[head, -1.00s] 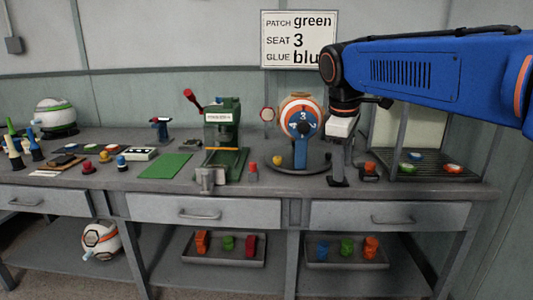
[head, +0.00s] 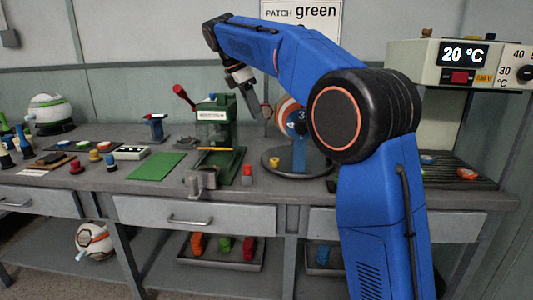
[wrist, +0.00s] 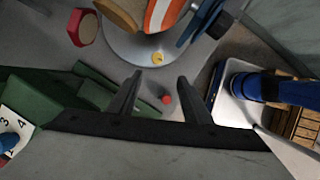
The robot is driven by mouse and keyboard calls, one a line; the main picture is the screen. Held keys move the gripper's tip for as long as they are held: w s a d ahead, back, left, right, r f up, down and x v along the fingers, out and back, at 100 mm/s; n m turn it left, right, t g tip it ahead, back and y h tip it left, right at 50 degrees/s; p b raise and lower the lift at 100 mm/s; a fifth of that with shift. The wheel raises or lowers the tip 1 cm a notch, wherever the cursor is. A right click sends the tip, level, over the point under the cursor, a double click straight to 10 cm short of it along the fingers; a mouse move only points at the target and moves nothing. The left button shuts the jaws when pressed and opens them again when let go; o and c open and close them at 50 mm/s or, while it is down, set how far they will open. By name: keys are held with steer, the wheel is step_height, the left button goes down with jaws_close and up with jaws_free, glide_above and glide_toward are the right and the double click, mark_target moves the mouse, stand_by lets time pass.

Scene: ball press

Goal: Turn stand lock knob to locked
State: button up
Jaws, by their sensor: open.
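The ball stand has a round grey base (head: 272,168) and a blue upright (head: 299,155). It holds an orange-and-white ball (head: 287,105), partly hidden by my arm in the head view. In the wrist view a black knob (wrist: 219,25) sits on the stand's blue bracket, and a small yellow knob (wrist: 157,58) is on the round base (wrist: 125,45). I cannot tell which is the lock knob, nor its setting. My gripper (wrist: 160,76) is open and empty, with the yellow knob just beyond its fingertips in the picture. In the head view it hangs between press and ball.
A green press (head: 217,125) with a red lever stands left of the ball stand. A red-topped piece (head: 247,172) is on the bench between them. A green mat (head: 157,166) lies further left. A temperature unit (head: 470,65) is at the right. A red hexagonal piece (wrist: 82,27) shows in the wrist view.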

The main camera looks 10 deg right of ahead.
glide_toward(274, 159)
steer(key=x, duration=0.8)
steer(key=shift+d+f, duration=0.1)
stand_by(0.4)
steer(key=c, duration=1.1)
